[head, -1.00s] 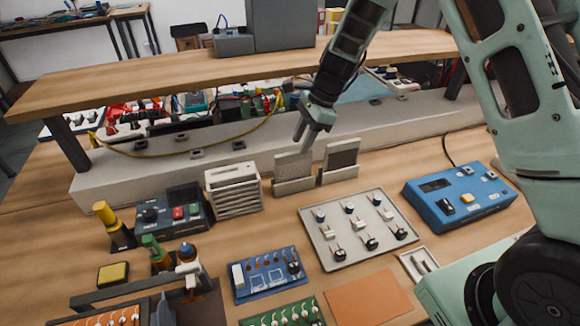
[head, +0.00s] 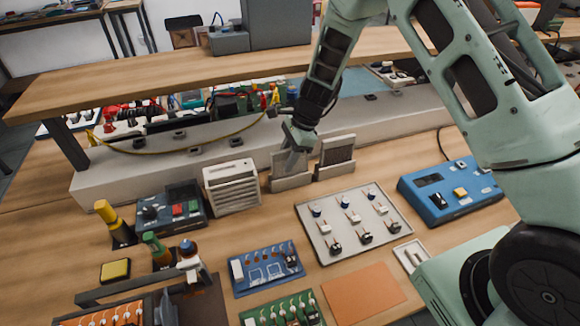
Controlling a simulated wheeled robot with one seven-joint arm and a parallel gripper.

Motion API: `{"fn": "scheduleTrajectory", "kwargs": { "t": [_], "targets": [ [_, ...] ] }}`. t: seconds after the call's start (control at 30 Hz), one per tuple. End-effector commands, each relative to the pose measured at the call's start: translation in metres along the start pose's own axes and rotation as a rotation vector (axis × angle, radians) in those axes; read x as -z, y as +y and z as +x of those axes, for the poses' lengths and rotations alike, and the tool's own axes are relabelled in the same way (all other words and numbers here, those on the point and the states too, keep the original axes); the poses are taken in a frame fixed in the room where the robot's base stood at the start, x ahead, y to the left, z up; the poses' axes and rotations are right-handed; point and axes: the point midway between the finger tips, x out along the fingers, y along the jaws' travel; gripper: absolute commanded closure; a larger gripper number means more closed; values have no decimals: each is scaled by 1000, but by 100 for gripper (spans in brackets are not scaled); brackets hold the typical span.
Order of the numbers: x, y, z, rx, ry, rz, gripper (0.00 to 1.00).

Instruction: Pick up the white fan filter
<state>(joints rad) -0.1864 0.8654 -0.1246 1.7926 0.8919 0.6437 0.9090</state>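A pale, flat panel, which looks like the white fan filter (head: 277,163), stands upright in a light holder (head: 291,184) at the middle of the workbench. My gripper (head: 291,163) points down over this panel, and its fingers cover part of it. I cannot tell whether the fingers touch the panel or are only in front of it. The finger gap is too small to see, so open or shut is unclear. A darker filter panel (head: 338,153) stands in a similar holder just to the right.
A white louvred box (head: 232,187) stands close on the left. A wooden shelf (head: 170,78) runs behind and above. A tray of switches (head: 353,222) and a blue instrument (head: 452,192) lie to the front right. Bare wood lies in front of the holders.

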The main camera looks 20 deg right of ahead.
Motion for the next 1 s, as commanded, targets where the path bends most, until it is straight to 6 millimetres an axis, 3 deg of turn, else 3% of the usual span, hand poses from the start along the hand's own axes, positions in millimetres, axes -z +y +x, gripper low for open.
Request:
{"fn": "scheduleTrajectory", "kwargs": {
  "t": [0.63, 0.67, 0.8, 1.0],
  "targets": [
    [2, 0, 4, 0, 0, 0, 62],
    [2, 0, 4, 0, 0, 0, 65],
    [2, 0, 4, 0, 0, 0, 100],
    [2, 0, 4, 0, 0, 0, 100]
  ]
}}
